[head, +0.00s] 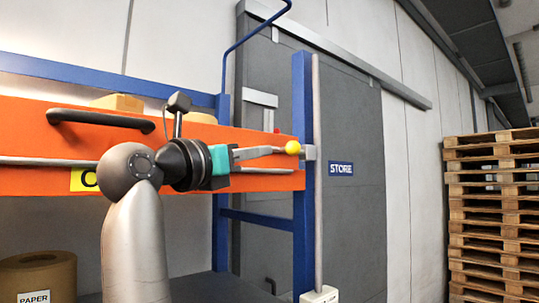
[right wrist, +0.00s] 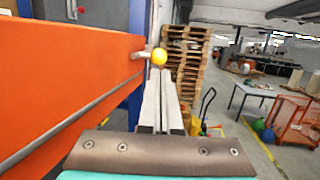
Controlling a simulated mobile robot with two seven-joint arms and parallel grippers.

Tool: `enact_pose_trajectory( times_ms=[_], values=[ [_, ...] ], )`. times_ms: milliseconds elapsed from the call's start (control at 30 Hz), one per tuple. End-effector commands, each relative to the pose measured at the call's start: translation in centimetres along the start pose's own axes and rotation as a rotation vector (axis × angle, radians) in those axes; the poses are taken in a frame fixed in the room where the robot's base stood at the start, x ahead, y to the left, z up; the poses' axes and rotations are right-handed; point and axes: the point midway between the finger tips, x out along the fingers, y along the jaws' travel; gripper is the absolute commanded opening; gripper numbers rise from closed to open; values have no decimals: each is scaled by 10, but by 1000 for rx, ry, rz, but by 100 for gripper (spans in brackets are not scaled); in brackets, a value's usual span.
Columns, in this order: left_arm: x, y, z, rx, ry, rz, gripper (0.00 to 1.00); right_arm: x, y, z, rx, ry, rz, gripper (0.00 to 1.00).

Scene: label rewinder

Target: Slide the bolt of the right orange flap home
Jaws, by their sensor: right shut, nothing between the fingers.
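The right orange flap (head: 60,135) spans the left of the head view and fills the left of the right wrist view (right wrist: 60,75). A yellow ball knob (head: 292,147) sits at its right end, close to a grey bracket (head: 309,152) on the blue post. In the right wrist view the yellow knob (right wrist: 159,56) shows just beyond my fingertips, with a short metal pin (right wrist: 139,54) to its left. My right gripper (head: 282,149) is shut and empty, its tips beside the knob. I cannot tell whether they touch it. My left gripper is not in view.
The blue post (head: 302,220) stands at the flap's right end, with a thin grey pole beside it. A black handle (head: 100,120) sticks out from the flap. A paper roll (head: 38,275) is at lower left. Stacked pallets (head: 490,210) stand at far right.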

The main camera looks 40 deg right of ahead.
Motion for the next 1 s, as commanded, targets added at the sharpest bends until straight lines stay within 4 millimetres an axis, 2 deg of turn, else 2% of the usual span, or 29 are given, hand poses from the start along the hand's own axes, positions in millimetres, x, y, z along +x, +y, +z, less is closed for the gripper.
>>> enact_pose_trajectory(
  times_ms=[33,200,400,567,1000],
  values=[
    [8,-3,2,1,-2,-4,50,-14,1,-4,1,1,6,0],
    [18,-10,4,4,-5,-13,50,-50,1,-4,-1,2,3,0],
    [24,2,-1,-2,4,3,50,-74,0,-2,-1,0,0,0],
    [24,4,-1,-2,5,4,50,-80,0,-1,-1,2,-1,0],
    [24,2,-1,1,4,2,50,-80,0,-1,-1,2,-1,0]
  ],
)
